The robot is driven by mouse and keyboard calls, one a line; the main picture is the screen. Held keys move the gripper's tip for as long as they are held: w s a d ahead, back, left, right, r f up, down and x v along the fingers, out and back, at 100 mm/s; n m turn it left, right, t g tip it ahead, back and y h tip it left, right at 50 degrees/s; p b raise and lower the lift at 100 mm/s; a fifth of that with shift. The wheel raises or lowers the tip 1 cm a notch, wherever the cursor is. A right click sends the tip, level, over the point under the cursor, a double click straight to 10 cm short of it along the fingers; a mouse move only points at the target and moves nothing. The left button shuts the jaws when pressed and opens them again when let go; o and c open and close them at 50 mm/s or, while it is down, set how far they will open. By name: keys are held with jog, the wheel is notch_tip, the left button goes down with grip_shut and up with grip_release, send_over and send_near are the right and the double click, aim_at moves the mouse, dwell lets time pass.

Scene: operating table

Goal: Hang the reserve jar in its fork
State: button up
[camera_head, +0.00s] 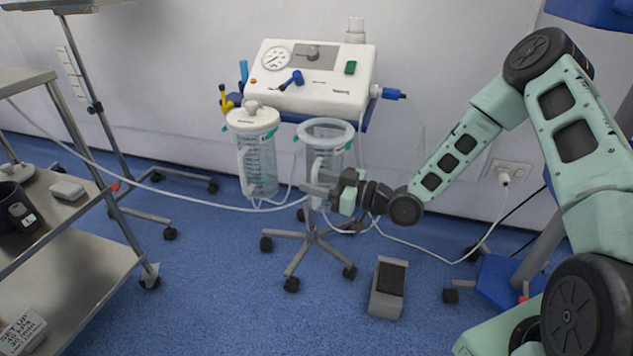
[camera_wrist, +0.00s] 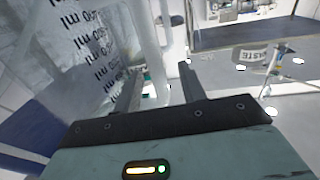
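A clear graduated jar (camera_head: 328,140) with an open white rim and a white handle (camera_head: 316,165) is upright below the right front of the suction unit (camera_head: 312,76). I cannot tell whether a fork bears it. A second jar (camera_head: 256,160) with a white lid hangs to its left. My gripper (camera_head: 312,190) is at the lower handle of the open jar. In the wrist view, graduated jar wall (camera_wrist: 90,50) fills the left, and the fingers (camera_wrist: 155,85) stand apart with a white upright bar, apparently the handle, between or just beyond them. Contact is not clear.
A steel cart (camera_head: 75,270) stands at the left. The wheeled stand (camera_head: 312,238) is under the unit. A grey foot pedal (camera_head: 388,288) lies on the floor. Pale tubes cross near the jars.

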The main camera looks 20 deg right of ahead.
jog(key=shift+d, duration=0.1)
jog(key=p+v, duration=0.3)
jog(key=v, duration=1.4)
jog(key=shift+s, duration=0.25)
jog(key=shift+s, duration=0.1)
